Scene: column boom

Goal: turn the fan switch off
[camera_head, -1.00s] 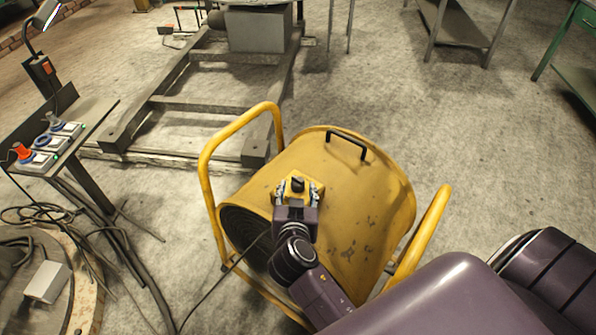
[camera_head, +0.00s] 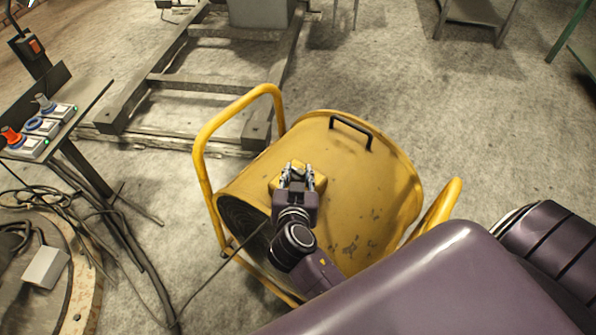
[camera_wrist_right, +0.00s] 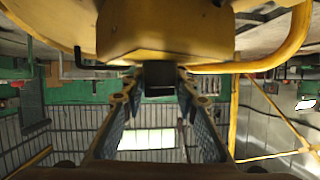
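A yellow drum fan (camera_head: 350,205) stands on the floor in the middle of the head view, with a small yellow switch box (camera_head: 274,184) on its top. My right gripper (camera_head: 298,176) is over the switch box, fingers apart. In the right wrist view a dark switch knob (camera_wrist_right: 160,80) sits between the fingertips of my right gripper (camera_wrist_right: 160,92), with the yellow box (camera_wrist_right: 165,35) behind it. The fingers flank the knob closely; firm contact on both sides is not clear. In the head view the fingers largely hide the knob. My left gripper is not in view.
The fan has yellow tube frames (camera_head: 203,150) on both sides and a black handle (camera_head: 351,128) on top. A stand with buttons (camera_head: 40,130) is at the left, with cables on the floor below. Open floor (camera_head: 450,110) lies to the right.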

